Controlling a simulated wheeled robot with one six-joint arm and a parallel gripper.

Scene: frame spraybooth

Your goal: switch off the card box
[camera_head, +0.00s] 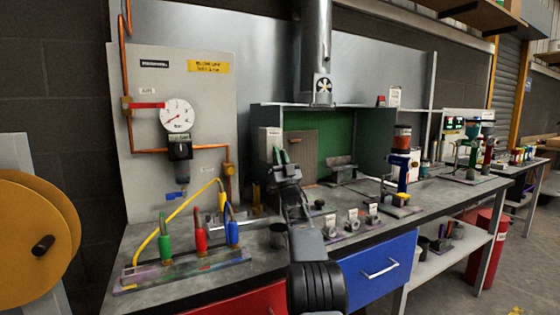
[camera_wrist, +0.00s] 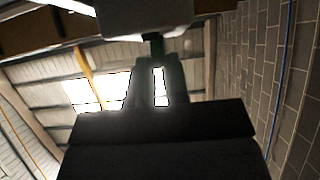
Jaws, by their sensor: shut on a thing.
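A small pale grey box (camera_head: 270,138), which looks like the card box, is fixed at the left front edge of the green-backed booth. My gripper (camera_head: 282,157) points up just below and in front of it. In the wrist view the box's pale underside (camera_wrist: 145,18) fills the top, with a small dark tab (camera_wrist: 152,37) hanging from it. My gripper's two dark fingers (camera_wrist: 154,62) reach up to this tab and are shut on it. The fingers are dim there, and the tab's full shape is hidden.
The booth (camera_head: 315,125) stands behind my arm, with a grey duct (camera_head: 316,45) above. A gauge panel (camera_head: 178,115) is at left. On the bench are a rack with coloured handles (camera_head: 190,268), several small labelled holders and a blue-orange stand (camera_head: 403,172).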

